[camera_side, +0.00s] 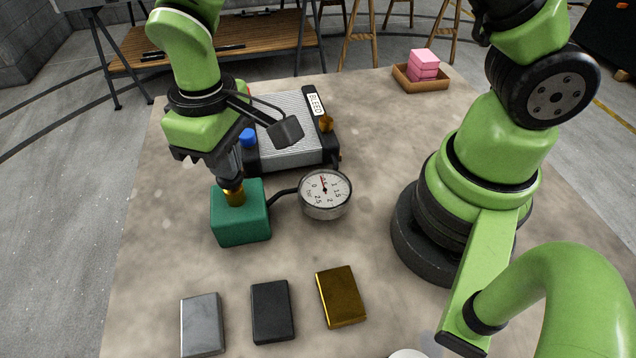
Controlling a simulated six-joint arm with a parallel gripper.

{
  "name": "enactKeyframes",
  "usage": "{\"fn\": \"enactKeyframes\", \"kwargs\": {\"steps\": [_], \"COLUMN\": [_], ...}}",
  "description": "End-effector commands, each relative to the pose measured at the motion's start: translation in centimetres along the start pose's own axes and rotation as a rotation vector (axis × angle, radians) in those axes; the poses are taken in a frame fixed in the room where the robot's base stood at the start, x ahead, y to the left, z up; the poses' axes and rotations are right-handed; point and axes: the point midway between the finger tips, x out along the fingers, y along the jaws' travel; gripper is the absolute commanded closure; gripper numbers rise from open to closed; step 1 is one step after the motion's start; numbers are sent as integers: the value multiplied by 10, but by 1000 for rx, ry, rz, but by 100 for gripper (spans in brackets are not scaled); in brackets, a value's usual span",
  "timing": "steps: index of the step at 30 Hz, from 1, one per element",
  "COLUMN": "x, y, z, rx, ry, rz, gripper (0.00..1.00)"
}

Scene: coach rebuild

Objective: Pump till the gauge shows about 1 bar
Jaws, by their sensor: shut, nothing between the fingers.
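A green pump block (240,222) stands on the table at left of centre, with a brass plunger (234,197) sticking up from its top. My gripper (231,182) is shut and points down right over the plunger. Its tips are at or just above the brass top; I cannot tell if they touch. A round white gauge (325,190) stands right of the pump, joined to it by a black hose (284,195). Its red needle points almost straight up, slightly left, near 0.5 and short of 1.5; the small figures there are hard to read.
Behind stands a ribbed grey unit (295,135) with a BLEED label, a brass knob (326,122) and a blue knob (248,137). In front lie grey (202,325), black (272,312) and gold (341,297) blocks. A tray (407,84) holds pink blocks (424,64).

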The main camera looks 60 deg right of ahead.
Motion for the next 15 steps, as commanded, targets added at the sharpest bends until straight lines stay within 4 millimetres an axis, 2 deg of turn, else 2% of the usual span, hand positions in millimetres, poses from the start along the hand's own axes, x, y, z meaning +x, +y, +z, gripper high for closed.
{"fn": "enactKeyframes", "kwargs": {"steps": [8, 15], "x": [3, -13], "y": [0, 0], "z": [1, 0], "rx": [1, 0], "ry": [-3, -1], "rz": [1, 0], "gripper": [100, 100]}}
